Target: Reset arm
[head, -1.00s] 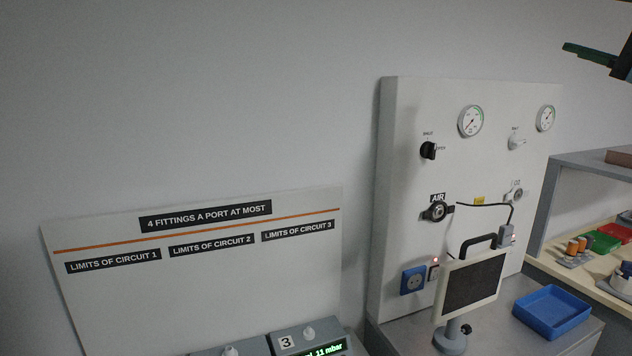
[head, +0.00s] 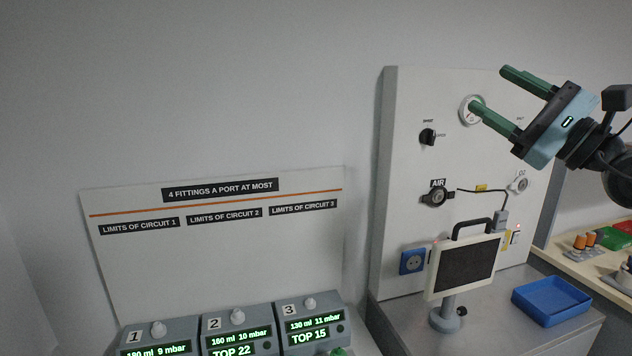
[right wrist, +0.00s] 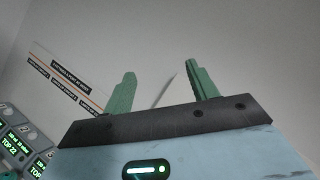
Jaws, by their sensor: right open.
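My right gripper (head: 488,90) is raised in front of the upper part of the white gauge panel in the head view. Its two green fingers point left and are spread apart with nothing between them. My left gripper is not in view.
Ventilators 1, 2 and 3 (head: 310,322) stand below a limits board (head: 215,260). The gauge panel (head: 400,110) has an AIR port and a cable. A screen on a stand (head: 465,270) and a blue tray (head: 555,304) are on the counter.

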